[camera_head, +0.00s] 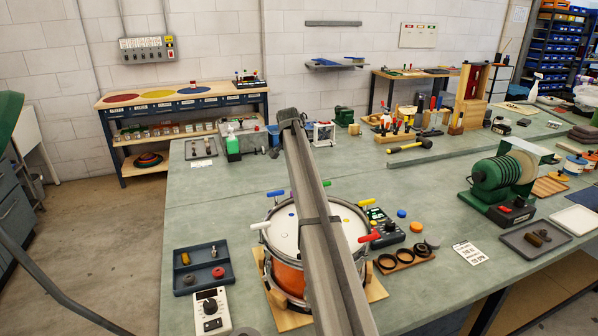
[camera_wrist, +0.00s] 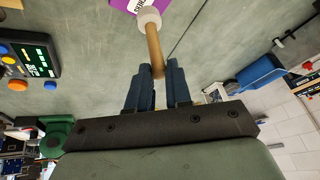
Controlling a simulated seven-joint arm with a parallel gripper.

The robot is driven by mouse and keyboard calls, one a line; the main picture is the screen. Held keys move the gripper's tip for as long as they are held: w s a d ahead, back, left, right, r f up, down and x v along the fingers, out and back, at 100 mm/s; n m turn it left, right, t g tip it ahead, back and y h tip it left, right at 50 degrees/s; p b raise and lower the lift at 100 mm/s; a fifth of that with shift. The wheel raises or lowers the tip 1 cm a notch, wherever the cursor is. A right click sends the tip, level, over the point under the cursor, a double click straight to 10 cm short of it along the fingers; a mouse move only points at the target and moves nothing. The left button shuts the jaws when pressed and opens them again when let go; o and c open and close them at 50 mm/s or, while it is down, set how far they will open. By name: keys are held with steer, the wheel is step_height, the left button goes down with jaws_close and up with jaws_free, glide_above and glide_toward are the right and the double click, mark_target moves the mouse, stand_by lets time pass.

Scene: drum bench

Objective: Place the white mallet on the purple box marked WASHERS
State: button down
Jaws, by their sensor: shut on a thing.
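In the wrist view my gripper (camera_wrist: 159,72) has its two dark blue fingers closed around the wooden handle of the white mallet (camera_wrist: 150,18). The handle points away from the fingers, with the white head at its far end. The purple box (camera_wrist: 121,4) shows at the top edge, cut off by the frame, with part of a white label. The mallet head overlaps the box's edge in the picture; I cannot tell whether they touch. In the head view my arm hides the gripper, and I cannot make out the mallet or box.
A drum (camera_head: 287,277) with coloured clamps stands at the bench's front. A control box with buttons (camera_head: 383,229) is right of it, and a blue divided tray (camera_head: 204,272) left. A green grinder-like machine (camera_head: 497,178) stands farther right. Bare bench (camera_head: 220,205) lies behind the drum.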

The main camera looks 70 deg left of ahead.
steer(key=shift+f, duration=2)
steer(key=c, duration=1)
jaws_free()
steer(key=shift+c, duration=0.2)
steer(key=v, duration=1.2)
